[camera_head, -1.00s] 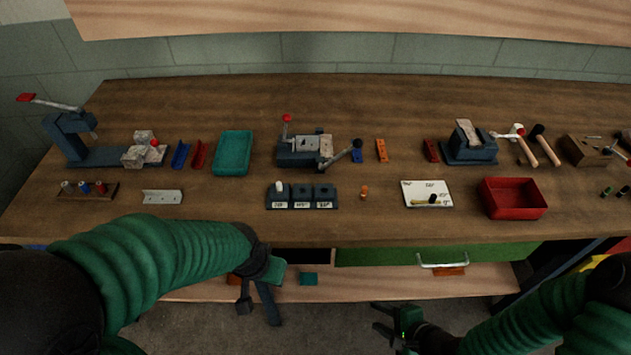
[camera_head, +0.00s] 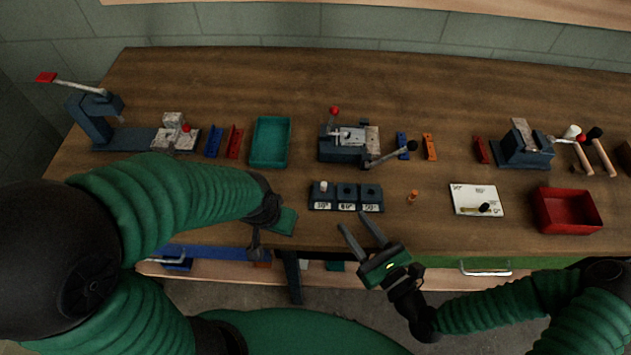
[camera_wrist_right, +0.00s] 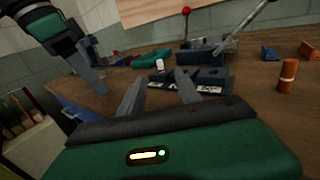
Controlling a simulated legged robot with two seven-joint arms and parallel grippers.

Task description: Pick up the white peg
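The white peg (camera_head: 323,186) stands upright in the left hole of a dark three-hole block (camera_head: 346,197) with white labels, near the bench's front edge. It also shows in the right wrist view (camera_wrist_right: 160,65), beyond the fingers. My right gripper (camera_head: 360,222) is open and empty, just in front of and below the block, with its fingers pointing towards it. In the right wrist view, its spread fingers (camera_wrist_right: 160,90) frame the block. My left gripper (camera_head: 272,262) hangs at the bench's front edge, left of the block; its finger spread is hard to make out.
An orange peg (camera_head: 412,197) stands right of the block. A clamp fixture (camera_head: 345,145) with a red-knobbed lever stands behind it. A teal tray (camera_head: 270,141) is behind left, a white card (camera_head: 477,199) and a red bin (camera_head: 567,210) to the right. Bare bench surrounds the block.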

